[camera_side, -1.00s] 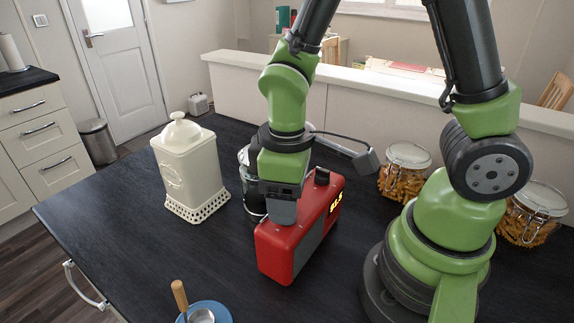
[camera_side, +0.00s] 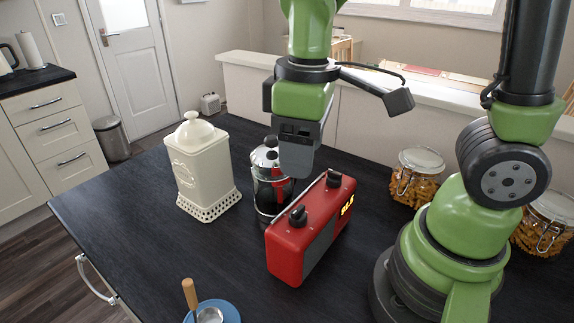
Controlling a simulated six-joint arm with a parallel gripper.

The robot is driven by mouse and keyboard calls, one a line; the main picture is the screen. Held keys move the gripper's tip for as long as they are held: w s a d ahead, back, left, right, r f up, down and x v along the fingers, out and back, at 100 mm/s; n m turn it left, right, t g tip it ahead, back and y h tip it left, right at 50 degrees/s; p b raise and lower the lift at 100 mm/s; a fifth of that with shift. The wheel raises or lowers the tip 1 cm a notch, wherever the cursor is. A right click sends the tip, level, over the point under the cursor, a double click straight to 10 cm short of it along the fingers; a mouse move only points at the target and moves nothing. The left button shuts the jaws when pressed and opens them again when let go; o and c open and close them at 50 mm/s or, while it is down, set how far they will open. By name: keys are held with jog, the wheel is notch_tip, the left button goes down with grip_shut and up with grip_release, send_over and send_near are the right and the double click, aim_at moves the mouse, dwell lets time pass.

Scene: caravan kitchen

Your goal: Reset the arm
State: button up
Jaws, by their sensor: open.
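My gripper (camera_side: 295,160) points down in the air above the black worktop (camera_side: 150,265). It overlaps the left back part of the red radio (camera_side: 310,228) in the picture and appears above it. The gripper is open, with nothing seen in it; its fingers look like one block from this side. The radio stands upright with two black knobs on top and a lit yellow display at its right end.
A cream lidded canister (camera_side: 202,170) stands left. A dark glass and metal pot (camera_side: 268,180) stands close behind the radio. Pasta jars (camera_side: 417,177) (camera_side: 543,224) stand right. A blue dish (camera_side: 218,312) with a wooden-handled tool is in front. The left worktop is clear.

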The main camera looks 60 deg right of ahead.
jog(key=s+d+r+m+t+y, duration=0.1)
jog(key=s+d+r+m+t, duration=0.2)
jog(key=s+r+m+t, duration=0.3)
jog(key=shift+s+r+m+t+y, duration=0.2)
jog(key=shift+r+m+t+y, duration=0.2)
jog(key=shift+r+m, duration=0.85)
jog(key=shift+r+n, duration=0.2)
jog(key=shift+n, duration=0.05)
